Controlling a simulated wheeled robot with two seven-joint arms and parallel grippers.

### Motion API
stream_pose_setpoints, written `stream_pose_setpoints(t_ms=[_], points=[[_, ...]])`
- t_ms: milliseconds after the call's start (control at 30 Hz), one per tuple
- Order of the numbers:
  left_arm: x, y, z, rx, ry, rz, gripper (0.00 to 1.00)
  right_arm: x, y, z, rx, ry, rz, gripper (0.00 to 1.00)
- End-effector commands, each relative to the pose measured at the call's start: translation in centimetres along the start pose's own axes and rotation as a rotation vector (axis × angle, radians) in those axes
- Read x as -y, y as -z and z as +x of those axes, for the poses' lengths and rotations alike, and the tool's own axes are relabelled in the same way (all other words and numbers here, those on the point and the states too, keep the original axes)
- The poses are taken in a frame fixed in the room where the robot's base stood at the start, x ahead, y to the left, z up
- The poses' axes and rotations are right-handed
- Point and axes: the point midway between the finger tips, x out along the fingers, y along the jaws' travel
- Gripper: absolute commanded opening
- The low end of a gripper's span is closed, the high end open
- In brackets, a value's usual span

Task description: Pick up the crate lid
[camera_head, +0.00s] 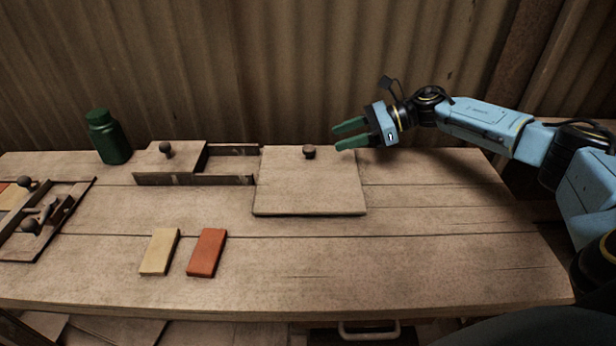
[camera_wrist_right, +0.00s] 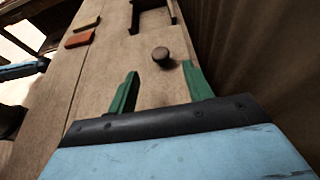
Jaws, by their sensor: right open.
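A flat, square wooden lid (camera_head: 310,190) with a dark round knob (camera_head: 310,152) near its far edge lies on the workbench, right of the middle. In the right wrist view the knob (camera_wrist_right: 161,55) stands just beyond the fingertips, and the lid (camera_wrist_right: 160,90) shows between the fingers. My right gripper (camera_head: 337,138) has green fingers, open and empty, pointing left, slightly right of the knob and apart from it. A low wooden crate (camera_head: 195,180) with dark inner walls stands left of the lid. A second knobbed board (camera_head: 172,160) covers its left part. My left gripper is not in view.
A dark green bottle (camera_head: 109,138) stands at the back left. A yellow tile (camera_head: 159,252) and an orange tile (camera_head: 207,253) lie near the front. A framed press with knobs (camera_head: 45,222) is at the left edge. A corrugated wall rises behind. The right bench surface is clear.

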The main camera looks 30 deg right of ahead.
Motion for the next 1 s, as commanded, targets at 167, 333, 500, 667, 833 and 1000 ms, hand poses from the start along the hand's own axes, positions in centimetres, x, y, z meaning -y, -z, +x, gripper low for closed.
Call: stream_pose_setpoints(t_ms=[167, 333, 500, 667, 833, 1000], points=[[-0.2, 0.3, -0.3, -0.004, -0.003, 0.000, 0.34, 0.0, -0.1, 3.1, 0.003, 0.000, 0.000, 0.51], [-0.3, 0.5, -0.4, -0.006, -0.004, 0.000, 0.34, 0.0, -0.1, 4.2, 0.002, 0.001, 0.000, 0.51], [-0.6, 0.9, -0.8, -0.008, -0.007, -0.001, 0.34, -0.1, 0.1, 6.5, 0.003, -0.001, 0.000, 0.51], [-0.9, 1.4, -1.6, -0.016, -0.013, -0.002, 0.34, 0.0, 0.1, 8.6, 0.003, 0.001, 0.002, 0.51], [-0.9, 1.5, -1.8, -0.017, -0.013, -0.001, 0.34, -0.1, 0.2, 9.3, 0.001, 0.001, 0.002, 0.51], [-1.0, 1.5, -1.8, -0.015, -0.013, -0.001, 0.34, -0.1, 0.1, 9.3, 0.001, 0.002, 0.002, 0.48]])
